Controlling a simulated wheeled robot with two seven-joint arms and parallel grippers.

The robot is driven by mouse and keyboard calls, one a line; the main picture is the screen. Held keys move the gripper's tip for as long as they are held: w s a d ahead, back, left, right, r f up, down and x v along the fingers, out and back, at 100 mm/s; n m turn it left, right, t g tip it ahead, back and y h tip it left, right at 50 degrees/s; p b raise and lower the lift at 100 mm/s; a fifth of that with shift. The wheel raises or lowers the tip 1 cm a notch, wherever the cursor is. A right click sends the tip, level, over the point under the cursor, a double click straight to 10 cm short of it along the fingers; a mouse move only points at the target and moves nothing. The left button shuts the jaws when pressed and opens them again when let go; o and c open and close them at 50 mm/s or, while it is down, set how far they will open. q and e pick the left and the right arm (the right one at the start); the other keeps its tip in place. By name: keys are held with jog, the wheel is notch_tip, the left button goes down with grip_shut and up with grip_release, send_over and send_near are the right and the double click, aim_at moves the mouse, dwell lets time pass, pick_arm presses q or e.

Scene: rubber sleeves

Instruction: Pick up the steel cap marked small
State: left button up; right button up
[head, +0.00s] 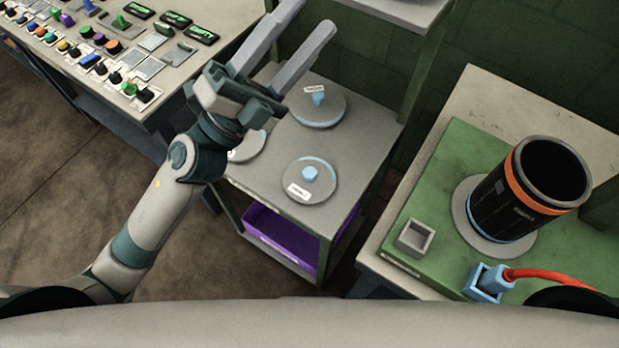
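Three round steel caps with blue knobs and small white labels lie on the grey top of a cart (350,150). One cap (333,112) is at the back, one cap (322,188) is at the front, and one cap (246,152) is at the left, largely hidden behind my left arm. The labels are too small to read, so I cannot tell which cap is marked small. My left gripper (309,17) is open and empty, its two long fingers apart and pointing up and right, in front of the back of the cart in the picture. My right gripper is out of view.
A green-topped bench (437,190) at the right bears a black cylinder with an orange band (507,200), a small square holder (415,236) and a blue plug with a red cable (535,275). A control panel (160,75) is at upper left. A purple bin (285,240) sits under the cart top.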

pick_arm(q)
jog(key=s+d+m+g+h, duration=0.2)
jog(key=s+d+m+g, duration=0.4)
jog(key=m+g, duration=0.55)
jog(key=s+d+f+m+g+y, duration=0.2)
jog(key=s+f+m+g+y, duration=0.35)
jog(key=f+m, duration=0.3)
jog(key=w+a+f+m+y, duration=0.1)
jog(key=w+a+f+y, duration=0.1)
jog(key=f+y, duration=0.25)
jog(key=w+a+f+m+y, duration=0.2)
jog(key=a+f+y, duration=0.1)
jog(key=f, duration=0.3)
jog(key=w+a+f+t+y, duration=0.4)
jog(key=w+a+y, duration=0.2)
jog(key=a, duration=0.3)
jog(key=shift+w+a+f, duration=0.35)
jog(key=shift+w+f, duration=0.05)
jog(key=shift+w, duration=0.2)
jog(key=shift+f, duration=0.1)
jog(key=b, duration=0.3)
send_near(310, 178)
jog(key=f, duration=0.1)
jog(key=w+f, duration=0.1)
jog(key=shift+f, duration=0.35)
jog(key=shift+w+d+f, duration=0.1)
jog(key=shift+d+f, duration=0.15)
jog(key=shift+f, duration=0.2)
